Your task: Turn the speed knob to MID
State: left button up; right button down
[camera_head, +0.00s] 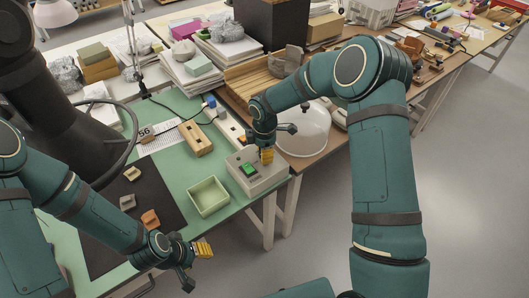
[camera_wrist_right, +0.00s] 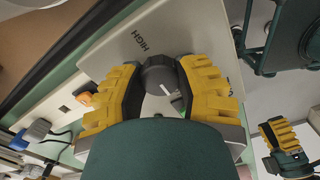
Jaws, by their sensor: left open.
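A grey control box (camera_head: 262,181) with a green switch stands at the right end of the green mat. In the right wrist view, its pale top face (camera_wrist_right: 120,62) carries the printed word HIGH. The dark round speed knob (camera_wrist_right: 160,74) there has a white pointer mark toward the picture's lower right. Other knob labels are hidden. My right gripper (camera_head: 267,156) points down over the box; its yellow fingers (camera_wrist_right: 158,82) sit on both sides of the knob and appear to touch it. My left gripper (camera_head: 196,255) is open and empty near the table's front edge.
A pale green open tray (camera_head: 208,196) and a wooden block (camera_head: 197,139) are left of the box. Sherds (camera_head: 150,219) lie on a dark mat. A white dome (camera_head: 303,130) stands behind the box, near my right arm. A black lamp or stand arches at left.

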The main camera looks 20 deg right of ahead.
jog(key=shift+m, duration=0.3)
jog(key=m+b, duration=0.1)
jog(key=m, duration=0.2)
jog(key=shift+m, duration=0.4)
jog(key=m, duration=0.9)
jog(key=shift+b, duration=0.3)
jog(key=m, duration=0.4)
jog(key=shift+s+m, duration=0.1)
jog(key=shift+m, duration=0.2)
jog(key=c, duration=0.6)
grip_release()
jog(key=shift+f, duration=0.1)
jog(key=shift+o, duration=0.2)
notch_tip(320, 180, up, 12)
